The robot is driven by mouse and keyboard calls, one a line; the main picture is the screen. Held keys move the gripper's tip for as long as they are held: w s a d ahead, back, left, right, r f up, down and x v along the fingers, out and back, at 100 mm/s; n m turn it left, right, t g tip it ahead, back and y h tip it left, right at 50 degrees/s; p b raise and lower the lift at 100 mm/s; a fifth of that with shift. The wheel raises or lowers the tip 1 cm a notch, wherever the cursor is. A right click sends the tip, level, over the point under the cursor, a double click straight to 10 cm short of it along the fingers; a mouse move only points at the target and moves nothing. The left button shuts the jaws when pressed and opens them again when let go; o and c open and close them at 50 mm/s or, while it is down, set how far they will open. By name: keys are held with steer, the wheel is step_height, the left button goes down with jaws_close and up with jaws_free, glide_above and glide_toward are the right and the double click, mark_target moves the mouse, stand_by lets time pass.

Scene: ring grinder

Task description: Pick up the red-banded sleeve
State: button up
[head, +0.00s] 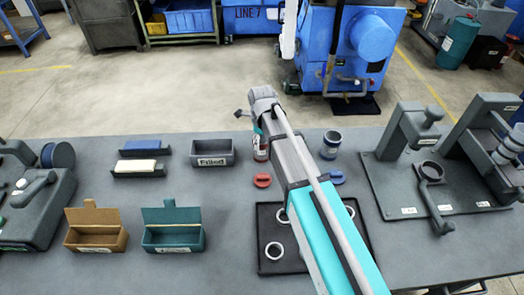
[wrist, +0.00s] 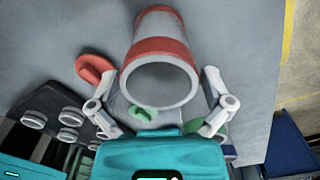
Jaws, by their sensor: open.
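The red-banded sleeve (wrist: 158,55) is a grey open tube with red bands at both ends, large in the wrist view. In the head view the sleeve (head: 261,151) stands on the grey bench, partly hidden by my arm. My gripper (wrist: 162,88) is open, with one finger on each side of the sleeve in the wrist view. I cannot tell whether either finger touches it. In the head view my gripper (head: 257,125) is at the sleeve, its fingers mostly hidden.
A red disc (head: 262,180) lies near the sleeve. A blue-banded sleeve (head: 331,145) and blue disc (head: 337,177) are to the right. A black tray (head: 266,214) holds several rings. A grey "Filled" bin (head: 212,153) stands left; a press fixture (head: 405,130) stands right.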

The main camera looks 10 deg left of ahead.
stand_by(0.3)
steer(key=c, duration=1.1)
steer(key=shift+r, duration=0.15)
steer(key=s+d+r+p, duration=0.2)
steer(key=s+r+p, duration=0.2)
steer(key=s+d+r+p, duration=0.2)
steer(key=s+r+p, duration=0.2)
steer(key=s+d+r+p, duration=0.2)
steer(key=s+r+p, duration=0.2)
steer(key=p, duration=0.1)
steer(key=shift+s+d+r, duration=0.2)
steer(key=shift+d+r, duration=0.1)
steer(key=shift+r, duration=0.05)
steer(key=shift+s+f, duration=0.1)
stand_by(0.4)
